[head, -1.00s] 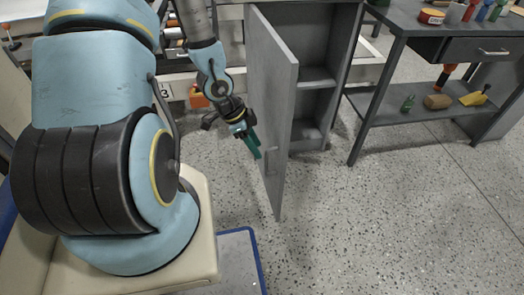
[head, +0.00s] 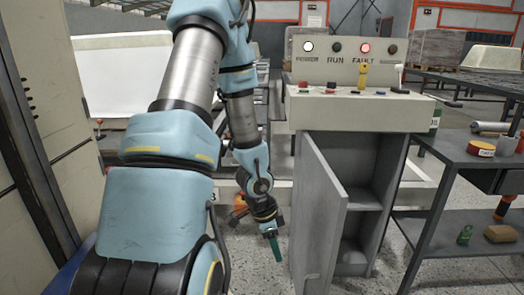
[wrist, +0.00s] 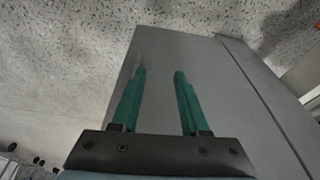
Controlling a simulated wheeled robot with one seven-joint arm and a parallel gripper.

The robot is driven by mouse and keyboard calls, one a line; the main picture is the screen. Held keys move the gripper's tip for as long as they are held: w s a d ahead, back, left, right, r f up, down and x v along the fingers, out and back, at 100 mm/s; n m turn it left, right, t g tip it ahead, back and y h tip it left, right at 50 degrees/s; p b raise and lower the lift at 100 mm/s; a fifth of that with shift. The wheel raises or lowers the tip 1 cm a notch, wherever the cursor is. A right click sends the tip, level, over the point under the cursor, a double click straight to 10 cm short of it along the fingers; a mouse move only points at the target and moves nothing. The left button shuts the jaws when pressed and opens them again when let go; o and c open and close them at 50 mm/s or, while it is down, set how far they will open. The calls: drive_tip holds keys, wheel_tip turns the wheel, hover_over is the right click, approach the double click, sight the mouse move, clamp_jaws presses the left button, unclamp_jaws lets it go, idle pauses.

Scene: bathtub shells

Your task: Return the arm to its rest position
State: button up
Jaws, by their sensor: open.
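My gripper (head: 277,250) hangs at the end of my blue and grey arm, left of the open grey cabinet door (head: 322,210) in the head view. In the wrist view my gripper (wrist: 158,75) shows two green fingers, apart, with nothing between them. The grey door panel (wrist: 205,80) fills the middle behind the fingers. I cannot tell whether a finger touches it. The grey cabinet (head: 375,190) stands open with a shelf inside.
A control panel (head: 345,60) with lights and buttons sits above the cabinet. A grey workbench (head: 470,165) with several items stands at the right. A tall cabinet-like structure (head: 30,150) is close at the left. Speckled floor (head: 385,285) shows below.

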drive_tip(key=w+a+r+n+t+y, duration=0.1)
drive_tip(key=w+a+r+n+y, duration=0.15)
drive_tip(key=a+r+n, duration=0.65)
drive_tip(key=s+a+r+n+p, duration=0.1)
drive_tip(key=s+r+n+p, duration=0.1)
drive_tip(key=r+p, duration=0.7)
drive_tip(key=s+a+r+n+p, duration=0.1)
drive_tip(key=s+r+n+p, duration=0.2)
drive_tip(key=r+p, duration=0.6)
wheel_tip(320, 180, up, 9)
drive_tip(key=shift+s+a+n, duration=0.15)
drive_tip(key=shift+a+n, duration=0.1)
drive_tip(key=shift+n, duration=0.55)
drive_tip(key=shift+o, duration=0.3)
drive_tip(key=shift+f, duration=0.1)
